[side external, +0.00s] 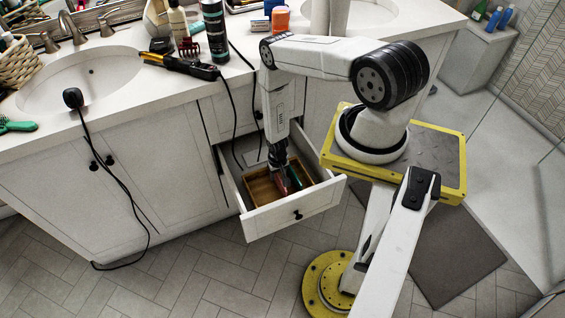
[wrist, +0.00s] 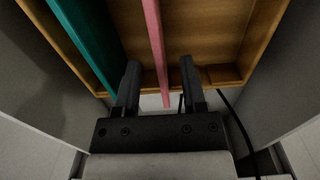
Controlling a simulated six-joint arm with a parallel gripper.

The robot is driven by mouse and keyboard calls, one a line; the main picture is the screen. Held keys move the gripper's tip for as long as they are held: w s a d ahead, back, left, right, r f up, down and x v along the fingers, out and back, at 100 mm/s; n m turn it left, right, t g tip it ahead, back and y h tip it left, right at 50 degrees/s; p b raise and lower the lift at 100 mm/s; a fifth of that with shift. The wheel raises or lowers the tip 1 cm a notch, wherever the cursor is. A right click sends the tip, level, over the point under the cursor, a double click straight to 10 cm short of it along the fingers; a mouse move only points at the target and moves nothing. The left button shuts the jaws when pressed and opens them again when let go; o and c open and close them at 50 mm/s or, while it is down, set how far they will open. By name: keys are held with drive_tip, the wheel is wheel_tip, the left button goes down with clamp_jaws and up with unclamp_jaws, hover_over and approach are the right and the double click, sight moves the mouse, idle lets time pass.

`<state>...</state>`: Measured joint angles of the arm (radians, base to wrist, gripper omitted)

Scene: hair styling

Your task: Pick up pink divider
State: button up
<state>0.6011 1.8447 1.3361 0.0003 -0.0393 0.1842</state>
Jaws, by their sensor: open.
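The pink divider (wrist: 156,45) is a thin upright strip in the wooden tray (wrist: 205,35) inside the open drawer. My gripper (wrist: 160,75) is open, pointing down into the drawer, with one finger on each side of the pink divider's near end. The fingers look apart from it, and I cannot tell how deep they reach. A teal divider (wrist: 88,45) stands left of the pink one, outside the left finger. In the side external view, my gripper (side external: 279,165) is over the tray, and the pink divider (side external: 295,177) shows small beside it.
The drawer front (side external: 297,212) and its side walls close in around my gripper. A black cord (wrist: 240,125) hangs close to the right finger. The white counter (side external: 120,95) above holds a black-and-yellow styling tool (side external: 180,66) and several bottles.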

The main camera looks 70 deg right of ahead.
drive_tip(key=shift+f, duration=1)
clamp_jaws()
